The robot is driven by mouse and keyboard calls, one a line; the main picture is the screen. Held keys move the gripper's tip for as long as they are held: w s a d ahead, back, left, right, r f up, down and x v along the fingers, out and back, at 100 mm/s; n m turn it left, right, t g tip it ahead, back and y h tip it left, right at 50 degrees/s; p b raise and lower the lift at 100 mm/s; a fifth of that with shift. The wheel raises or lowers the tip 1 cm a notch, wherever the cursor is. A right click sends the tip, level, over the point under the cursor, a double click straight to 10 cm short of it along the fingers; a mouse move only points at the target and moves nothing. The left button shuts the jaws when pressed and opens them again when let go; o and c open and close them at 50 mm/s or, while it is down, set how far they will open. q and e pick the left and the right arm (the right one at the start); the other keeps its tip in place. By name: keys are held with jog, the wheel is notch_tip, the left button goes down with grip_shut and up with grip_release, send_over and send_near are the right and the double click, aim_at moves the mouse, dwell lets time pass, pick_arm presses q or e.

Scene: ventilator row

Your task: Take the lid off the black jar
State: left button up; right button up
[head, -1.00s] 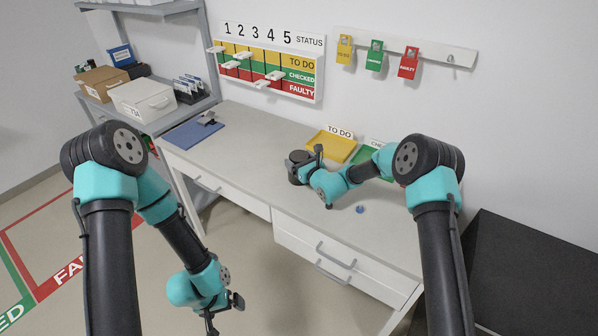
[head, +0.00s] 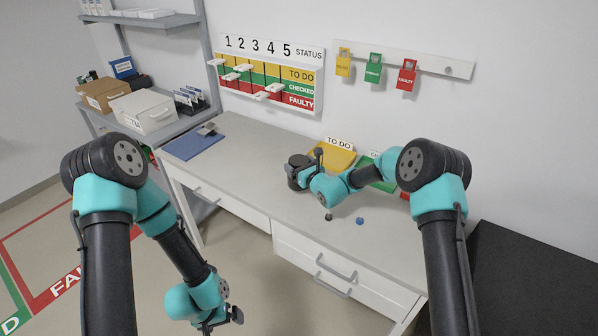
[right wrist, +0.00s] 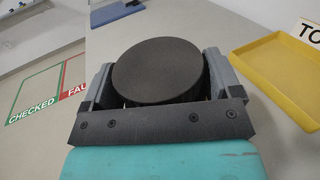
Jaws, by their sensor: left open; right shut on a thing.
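The black jar (head: 293,174) stands on the grey bench in the head view. Its round, flat black lid (right wrist: 157,70) fills the middle of the right wrist view. My right gripper (right wrist: 158,82) has a finger on each side of the lid and is shut on it. In the head view this gripper (head: 306,171) is at the jar, partly hidden by its own wrist. The jar body is hidden in the right wrist view; I cannot tell whether the lid is apart from it. My left gripper (head: 222,322) is open and empty, low in front of the bench.
A yellow TO DO tray (head: 340,157) and a green tray (head: 368,172) lie behind the jar. A small blue object (head: 360,221) and a small dark one (head: 328,217) lie in front. A blue mat (head: 190,146) is far left. The bench between mat and jar is clear.

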jog(key=s+r, duration=0.2)
jog(key=s, duration=1.4)
jog(key=shift+d, duration=0.15)
jog(key=s+d+m+t+h, duration=0.1)
jog(key=s+d+h, duration=0.1)
jog(key=d, duration=0.8)
jog(key=s+d+m+t+h, duration=0.1)
jog(key=s+d+m+h, duration=0.1)
jog(key=d, duration=0.9)
jog(key=shift+s+r+m+h, duration=0.3)
jog(key=shift+s+r+h, duration=0.15)
jog(key=shift+h, duration=0.15)
jog(key=s+a+r+n+g+y, duration=0.1)
jog(key=s+a+n+y, duration=0.1)
jog(key=a, duration=0.4)
jog(key=s+a+r+n+g+y, duration=0.1)
jog(key=s+a+n+g+y, duration=0.1)
jog(key=s+a+y, duration=0.1)
jog(key=a+y, duration=0.1)
jog(key=a, duration=0.1)
jog(key=shift+a+r+n, duration=0.25)
jog(key=shift+a+n, duration=0.05)
jog(key=shift+a, duration=0.05)
jog(key=shift+s, duration=0.1)
